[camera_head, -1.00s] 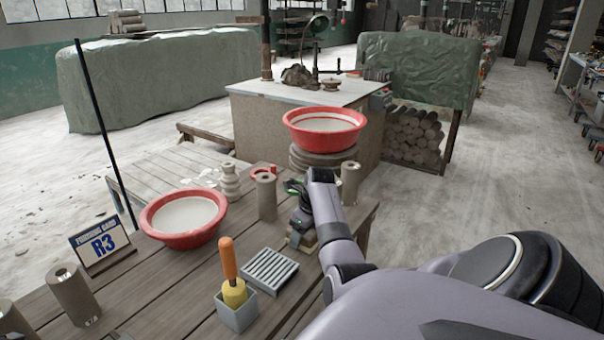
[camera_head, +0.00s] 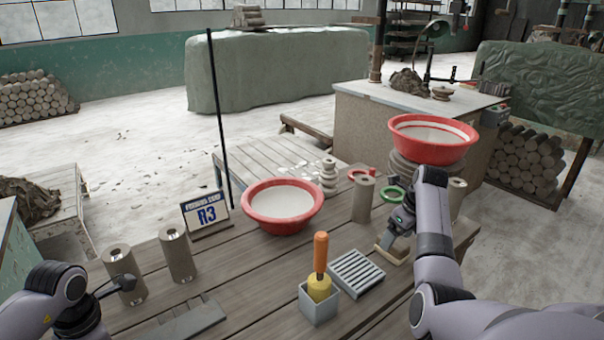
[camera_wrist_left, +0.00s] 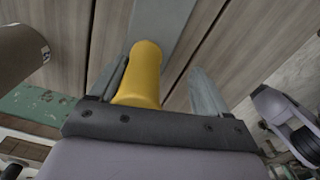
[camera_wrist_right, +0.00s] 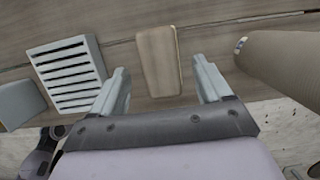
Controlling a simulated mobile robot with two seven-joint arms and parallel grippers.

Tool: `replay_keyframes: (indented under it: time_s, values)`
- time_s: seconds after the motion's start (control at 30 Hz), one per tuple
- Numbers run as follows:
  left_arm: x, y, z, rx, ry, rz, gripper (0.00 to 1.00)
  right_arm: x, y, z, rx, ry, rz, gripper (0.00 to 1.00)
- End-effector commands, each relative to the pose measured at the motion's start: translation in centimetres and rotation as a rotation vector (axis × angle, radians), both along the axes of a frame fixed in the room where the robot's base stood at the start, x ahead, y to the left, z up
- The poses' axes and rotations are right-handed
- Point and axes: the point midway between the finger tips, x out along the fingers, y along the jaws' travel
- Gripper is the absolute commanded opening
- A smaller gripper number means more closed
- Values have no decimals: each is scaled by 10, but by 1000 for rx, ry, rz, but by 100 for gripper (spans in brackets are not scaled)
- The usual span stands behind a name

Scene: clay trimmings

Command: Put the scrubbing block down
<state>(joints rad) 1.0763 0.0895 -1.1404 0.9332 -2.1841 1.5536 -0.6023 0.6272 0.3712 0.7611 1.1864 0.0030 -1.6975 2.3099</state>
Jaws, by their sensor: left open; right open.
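The scrubbing block, a pale tan rounded rectangle (camera_wrist_right: 158,62), rests on the wooden table in the right wrist view. In the head view it shows partly (camera_head: 397,252) below my right gripper (camera_head: 396,232). In the right wrist view my right gripper (camera_wrist_right: 160,88) is open, its fingers on either side of the block with a gap at each. My left gripper (camera_wrist_left: 160,85) is open in the left wrist view. A yellow handle (camera_wrist_left: 145,72) lies between its fingers, with a flat grey strip beyond it.
A grey slatted rack (camera_head: 356,273) lies left of the block. Beside it, a grey holder (camera_head: 320,305) has an orange-handled yellow tool in it. The table's middle planks are clear.

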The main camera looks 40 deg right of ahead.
Motion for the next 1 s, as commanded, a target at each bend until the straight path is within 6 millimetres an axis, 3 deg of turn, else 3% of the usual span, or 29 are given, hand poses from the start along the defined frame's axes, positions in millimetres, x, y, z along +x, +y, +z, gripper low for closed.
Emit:
replay_keyframes:
  time_s: [0.2, 0.4, 0.9, 0.93, 1.0]
  values:
    - [0, 0, 0, 0, 0, 0, 77, -12, -1, 48, -3, -6, -2, 78]
    - [0, 0, 0, 0, 0, 0, 77, -20, -1, 75, -1, -3, -2, 78]
    - [0, 0, 0, 0, 0, 0, 77, -23, 0, 82, 0, -1, -1, 78]
    - [0, 0, 0, 0, 0, 0, 77, -23, 0, 82, 0, -1, -1, 83]
    - [0, 0, 0, 0, 0, 0, 77, -23, 0, 82, 0, -1, -1, 83]
